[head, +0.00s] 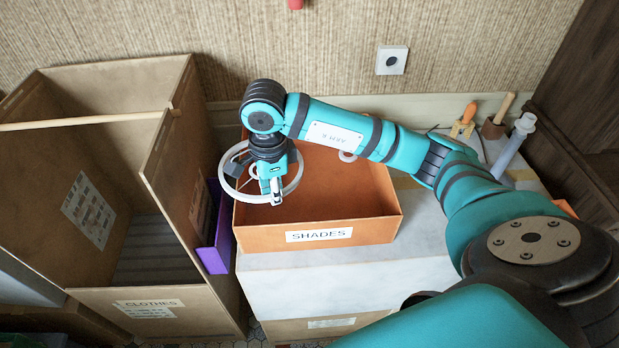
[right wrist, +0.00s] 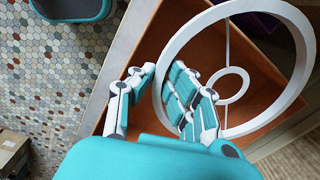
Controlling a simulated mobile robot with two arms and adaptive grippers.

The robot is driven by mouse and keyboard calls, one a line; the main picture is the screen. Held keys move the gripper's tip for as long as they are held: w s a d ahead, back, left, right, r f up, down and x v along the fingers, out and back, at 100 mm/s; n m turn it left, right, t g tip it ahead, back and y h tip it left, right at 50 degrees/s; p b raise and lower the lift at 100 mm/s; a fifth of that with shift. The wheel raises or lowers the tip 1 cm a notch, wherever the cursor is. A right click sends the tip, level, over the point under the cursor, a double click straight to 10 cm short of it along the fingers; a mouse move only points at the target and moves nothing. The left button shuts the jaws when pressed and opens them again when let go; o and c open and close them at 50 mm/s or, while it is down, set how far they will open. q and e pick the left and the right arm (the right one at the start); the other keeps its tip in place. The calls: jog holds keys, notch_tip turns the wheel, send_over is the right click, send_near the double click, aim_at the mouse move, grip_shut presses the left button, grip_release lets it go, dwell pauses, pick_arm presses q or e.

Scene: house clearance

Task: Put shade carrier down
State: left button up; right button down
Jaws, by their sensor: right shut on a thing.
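The shade carrier is a white ring (head: 226,187) with spokes and a small inner ring. My right gripper (head: 274,197) is shut on its rim and holds it at the left end of the orange box labelled SHADES (head: 375,231). The carrier overlaps the box's left wall in the head view. How high it is above the box floor I cannot tell. In the right wrist view the ring (right wrist: 302,62) stands to the right of my gripper's fingers (right wrist: 160,95), over the box (right wrist: 138,45). My left gripper is not in view.
The SHADES box stands on a pale marble-like top (head: 300,285). A cardboard box labelled CLOTHES (head: 210,307) and a purple thing (head: 214,240) are close on the left. Tools stand at the back right.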

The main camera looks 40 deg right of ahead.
notch_tip(320, 180, down, 5)
jog(key=w+d+m+b, duration=0.2)
jog(key=m, duration=0.8)
send_over(282, 220)
jog(key=s, duration=0.2)
jog(key=f, duration=0.4)
jog(key=a+f, duration=0.1)
jog(key=f, duration=0.1)
jog(key=shift+n, duration=0.3)
notch_tip(282, 220, down, 4)
jog(key=shift+f+p, duration=0.2)
jog(key=shift+p, duration=0.25)
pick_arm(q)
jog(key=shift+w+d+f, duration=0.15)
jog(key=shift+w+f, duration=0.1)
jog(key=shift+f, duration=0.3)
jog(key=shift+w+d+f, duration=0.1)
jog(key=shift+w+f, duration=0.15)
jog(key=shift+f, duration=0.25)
pick_arm(e)
jog(key=c, duration=1.4)
grip_release()
jog(key=shift+f, duration=0.1)
jog(key=shift+o, duration=0.2)
